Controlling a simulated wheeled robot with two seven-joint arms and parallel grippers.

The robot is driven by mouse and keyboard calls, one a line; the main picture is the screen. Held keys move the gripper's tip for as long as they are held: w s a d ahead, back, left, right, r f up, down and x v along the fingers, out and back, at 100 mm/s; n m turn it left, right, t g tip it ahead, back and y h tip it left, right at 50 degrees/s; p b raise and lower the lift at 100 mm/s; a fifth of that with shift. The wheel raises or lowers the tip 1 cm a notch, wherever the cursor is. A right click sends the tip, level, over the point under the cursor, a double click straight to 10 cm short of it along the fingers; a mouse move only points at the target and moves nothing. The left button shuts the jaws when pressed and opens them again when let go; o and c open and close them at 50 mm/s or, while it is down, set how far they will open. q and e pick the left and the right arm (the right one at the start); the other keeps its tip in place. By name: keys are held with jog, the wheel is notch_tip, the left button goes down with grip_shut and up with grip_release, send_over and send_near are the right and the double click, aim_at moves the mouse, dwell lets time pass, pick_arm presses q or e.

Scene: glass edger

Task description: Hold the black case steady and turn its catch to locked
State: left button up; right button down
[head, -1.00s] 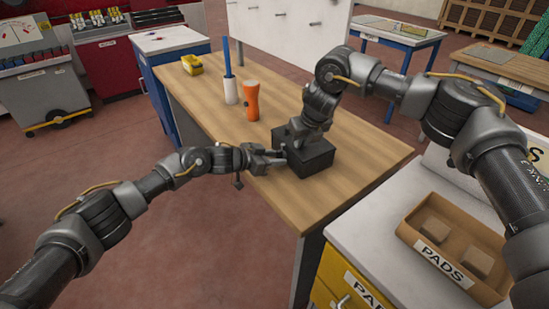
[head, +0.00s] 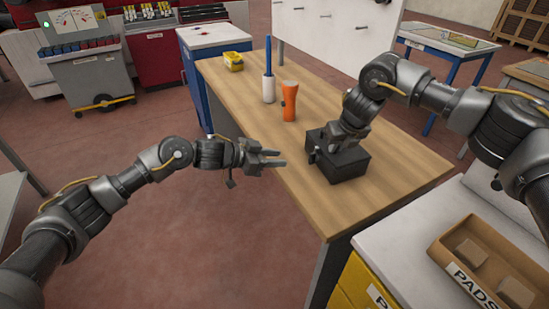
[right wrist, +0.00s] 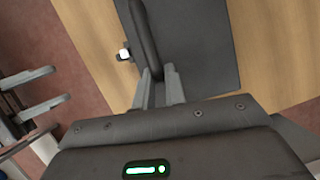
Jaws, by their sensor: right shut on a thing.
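The black case (head: 350,171) stands on the wooden table near its front edge. My right gripper (head: 338,143) is over its top; in the right wrist view its fingers (right wrist: 160,88) are shut on the case's raised black handle (right wrist: 147,40). A small light-and-dark knob (right wrist: 124,53) on the case's side, probably the catch, shows beside the handle. It is a small dark bump in the head view (head: 313,155); I cannot tell its position. My left gripper (head: 278,158) is open and empty, left of the case and apart from it. Its fingers show in the right wrist view (right wrist: 35,92).
On the table (head: 230,88) stand an orange flashlight-like object (head: 289,103), a white holder with a blue rod (head: 268,88) and a yellow box (head: 233,61). A PADS tray (head: 450,258) sits on the white cabinet at right. The table's left edge is near my left gripper.

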jog(key=c, duration=1.4)
grip_release()
jog(key=shift+o, duration=0.2)
jog(key=v, duration=1.2)
